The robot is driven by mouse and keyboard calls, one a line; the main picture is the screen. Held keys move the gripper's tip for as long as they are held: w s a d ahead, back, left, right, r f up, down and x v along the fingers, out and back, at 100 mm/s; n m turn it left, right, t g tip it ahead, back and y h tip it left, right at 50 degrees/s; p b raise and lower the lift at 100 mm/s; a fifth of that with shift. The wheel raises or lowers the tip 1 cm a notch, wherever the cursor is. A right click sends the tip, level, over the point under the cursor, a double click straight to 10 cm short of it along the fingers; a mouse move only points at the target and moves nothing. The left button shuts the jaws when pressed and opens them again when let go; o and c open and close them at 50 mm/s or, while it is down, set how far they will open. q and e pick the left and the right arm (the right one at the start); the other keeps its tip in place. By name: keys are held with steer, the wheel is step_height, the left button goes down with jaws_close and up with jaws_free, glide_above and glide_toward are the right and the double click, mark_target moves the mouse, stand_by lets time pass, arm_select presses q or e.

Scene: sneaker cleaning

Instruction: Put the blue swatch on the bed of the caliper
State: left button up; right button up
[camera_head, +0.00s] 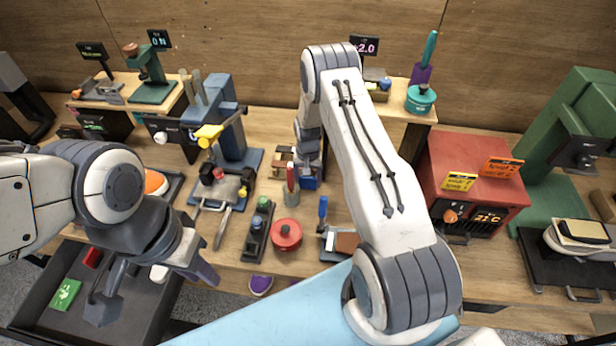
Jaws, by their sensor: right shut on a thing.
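My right gripper (308,166) points down behind the wooden blocks' right side and is largely hidden by its own arm. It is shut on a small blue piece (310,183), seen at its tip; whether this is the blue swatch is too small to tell. A dark display reading about 2.0 (364,45) stands on the back right shelf. A small device (377,77) with yellow and blue parts is below it; I cannot tell for sure that it is the caliper. My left gripper (155,290) is open and empty above the front left drawer.
The open drawer (135,310) holds a green card (65,295) and a red piece (92,257). A blue press (228,125), wooden blocks (283,158) and a red round pot (286,235) crowd the bench. A red oven (470,185) stands right. A teal pot (420,98) is on the back shelf.

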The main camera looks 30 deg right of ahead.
steer(key=shift+f, duration=0.1)
steer(key=shift+f+b, duration=0.15)
steer(key=shift+b, duration=0.15)
steer(key=o, duration=1.4)
steer(key=shift+o, duration=0.2)
